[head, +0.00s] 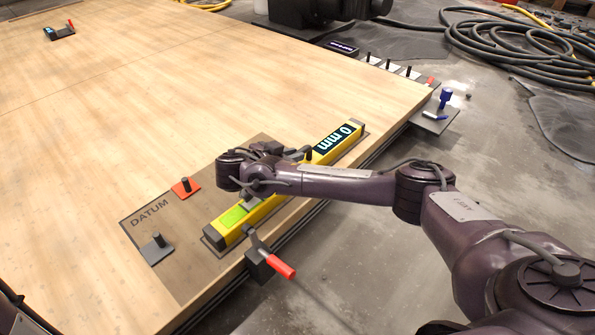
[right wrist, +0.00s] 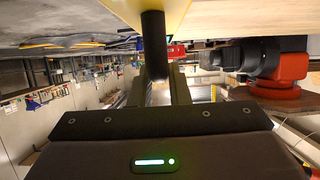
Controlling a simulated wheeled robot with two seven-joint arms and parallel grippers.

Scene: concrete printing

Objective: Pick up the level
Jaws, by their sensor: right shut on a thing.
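The level (head: 268,203) is a long yellow bar with a green window near its front end and a dark "0 mm" display at its far end. It lies along the right edge of the wooden table, across the grey DATUM plate, and appears to rest there. My right gripper (head: 301,154) is low over its middle and shut on its dark upright handle (head: 309,153). In the right wrist view the handle (right wrist: 154,45) stands between the fingers, with the level's yellow body (right wrist: 150,10) at the top. My arm hides part of the level. My left gripper is out of view.
The DATUM plate (head: 183,232) carries an orange block with a peg (head: 185,186) and a grey peg (head: 156,243). A red-handled clamp (head: 270,258) sits at the table edge. Several pegged parts line the far edge. Hoses (head: 500,45) lie on the floor. The table's left is largely clear.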

